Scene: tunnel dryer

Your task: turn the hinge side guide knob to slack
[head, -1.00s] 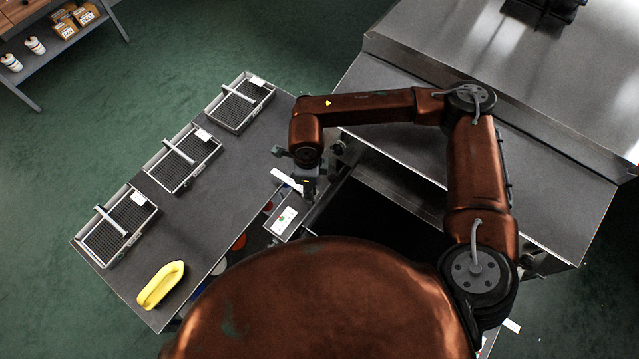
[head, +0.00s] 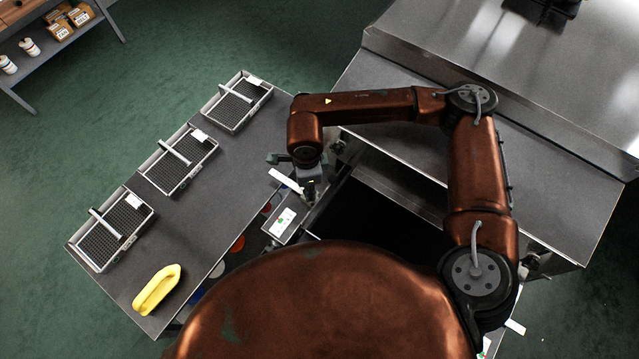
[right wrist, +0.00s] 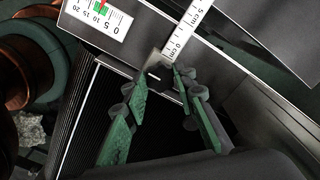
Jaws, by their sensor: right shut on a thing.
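My right gripper (right wrist: 160,80) is shut on the guide knob (right wrist: 154,74), a small grey piece with a white mark, mostly hidden between the green-padded fingers. In the head view my right gripper (head: 311,194) points down at the gap between the grey table and the steel dryer. A white gauge plate (right wrist: 96,16) with numbers, a green band and a red pointer lies beyond the fingertips. A white centimetre ruler (right wrist: 193,38) runs up from near the knob. The gauge also shows in the head view (head: 284,222). My left gripper is not in view.
Several wire-mesh trays (head: 106,259) stand along the grey table (head: 215,215). A yellow boat-shaped tray (head: 157,290) lies at its near end. The steel dryer (head: 420,130) fills the right side. A shelf (head: 60,45) with boxes and bottles stands at upper left.

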